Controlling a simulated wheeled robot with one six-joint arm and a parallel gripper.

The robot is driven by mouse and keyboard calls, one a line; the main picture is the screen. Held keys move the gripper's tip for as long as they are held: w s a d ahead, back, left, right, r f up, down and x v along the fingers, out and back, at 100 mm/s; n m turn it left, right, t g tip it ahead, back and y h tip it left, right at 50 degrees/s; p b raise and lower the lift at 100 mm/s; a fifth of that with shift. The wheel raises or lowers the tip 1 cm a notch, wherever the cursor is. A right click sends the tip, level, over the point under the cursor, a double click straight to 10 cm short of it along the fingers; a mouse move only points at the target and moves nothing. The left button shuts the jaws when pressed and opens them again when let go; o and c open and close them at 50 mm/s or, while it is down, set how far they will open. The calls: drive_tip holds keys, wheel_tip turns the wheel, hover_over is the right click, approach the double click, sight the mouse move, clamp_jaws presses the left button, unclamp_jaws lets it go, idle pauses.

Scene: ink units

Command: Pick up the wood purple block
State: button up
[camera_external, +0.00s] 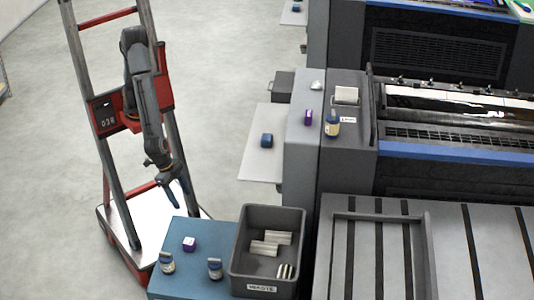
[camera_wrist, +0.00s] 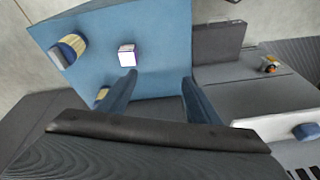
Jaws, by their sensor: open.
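A small purple block (camera_external: 189,244) with a pale label-like face sits on the blue tabletop (camera_external: 200,230). In the wrist view the block (camera_wrist: 127,55) shows a white top and a thin purple edge, ahead of the left fingertip. My gripper (camera_external: 172,201) hangs above and behind the blue table's back edge, tilted downward, apart from the block. In the wrist view its two blue fingers (camera_wrist: 160,77) are spread with nothing between them. A second purple item (camera_external: 308,117) stands on the grey machine ledge. I cannot tell which material either is.
Two jars (camera_external: 167,263) (camera_external: 215,268) stand near the block's front side. A dark grey bin (camera_external: 240,247) holding pale rolls is at the table's right. A blue block (camera_external: 266,140) lies on a white side shelf (camera_external: 256,168). The table's middle around the block is clear.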

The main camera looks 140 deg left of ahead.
sight(188, 241)
drive_tip(key=shift+w+d+f+n+t+y+b, duration=0.15)
drive_tip(key=shift+w+d+f+n+b, duration=0.35)
drive_tip(key=shift+w+f+b, duration=1.6)
drive_tip(key=shift+w+d+f+n+t+y+p, duration=0.1)
drive_tip(key=shift+w+d+f+n+p, duration=0.5)
drive_tip(key=shift+f, duration=3.25)
drive_tip(key=shift+w+d+f+n+t+y+b, duration=0.15)
drive_tip(key=shift+w+d+f+b, duration=0.85)
drive_tip(key=shift+w+f, duration=1.45)
drive_tip(key=shift+s+a+f, duration=0.3)
drive_tip(key=shift+s+f, duration=0.15)
drive_tip(key=shift+s, duration=0.05)
drive_tip(key=c, duration=1.1)
